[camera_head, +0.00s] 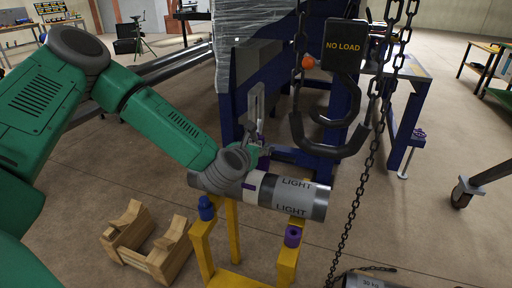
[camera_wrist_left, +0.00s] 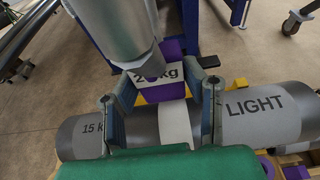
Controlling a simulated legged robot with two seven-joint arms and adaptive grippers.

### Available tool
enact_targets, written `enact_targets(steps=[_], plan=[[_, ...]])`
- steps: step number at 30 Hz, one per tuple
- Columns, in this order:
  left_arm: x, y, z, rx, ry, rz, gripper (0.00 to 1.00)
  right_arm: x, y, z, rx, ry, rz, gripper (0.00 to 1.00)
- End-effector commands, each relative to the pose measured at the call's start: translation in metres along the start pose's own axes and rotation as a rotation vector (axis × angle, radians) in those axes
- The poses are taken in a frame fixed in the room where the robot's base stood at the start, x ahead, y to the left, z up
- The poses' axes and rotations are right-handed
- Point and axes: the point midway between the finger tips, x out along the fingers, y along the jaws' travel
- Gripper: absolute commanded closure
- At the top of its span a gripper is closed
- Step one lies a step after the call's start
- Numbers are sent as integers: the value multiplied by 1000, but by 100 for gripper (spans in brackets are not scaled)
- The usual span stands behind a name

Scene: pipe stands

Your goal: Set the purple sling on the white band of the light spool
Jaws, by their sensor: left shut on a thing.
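The light spool (camera_head: 293,197) is a grey cylinder marked LIGHT, lying across a yellow stand; it also shows in the left wrist view (camera_wrist_left: 262,117). Its white band (camera_wrist_left: 175,125) lies below my left gripper (camera_wrist_left: 168,88). The purple sling (camera_wrist_left: 172,46), with a white 20 kg tag, is between the fingers, and its lower part meets the picture just above the band. In the head view my left gripper (camera_head: 257,150) is at the spool's far side, and only bits of purple show. I cannot tell whether the sling touches the band. My right gripper is out of view.
A dark hook (camera_head: 335,140) with a NO LOAD sign (camera_head: 346,47) hangs on chains right of the spool. A wooden cradle (camera_head: 150,245) stands on the floor at left. A blue frame (camera_head: 315,160) stands behind. The yellow stand (camera_head: 204,250) has purple and blue knobs.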

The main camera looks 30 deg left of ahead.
Motion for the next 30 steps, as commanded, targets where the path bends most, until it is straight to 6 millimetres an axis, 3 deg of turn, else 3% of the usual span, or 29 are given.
enact_targets(steps=[12,30], plan=[[4,3,-11,-2,-2,1,100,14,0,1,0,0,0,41],[6,4,-16,-2,-2,1,100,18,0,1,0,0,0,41]])
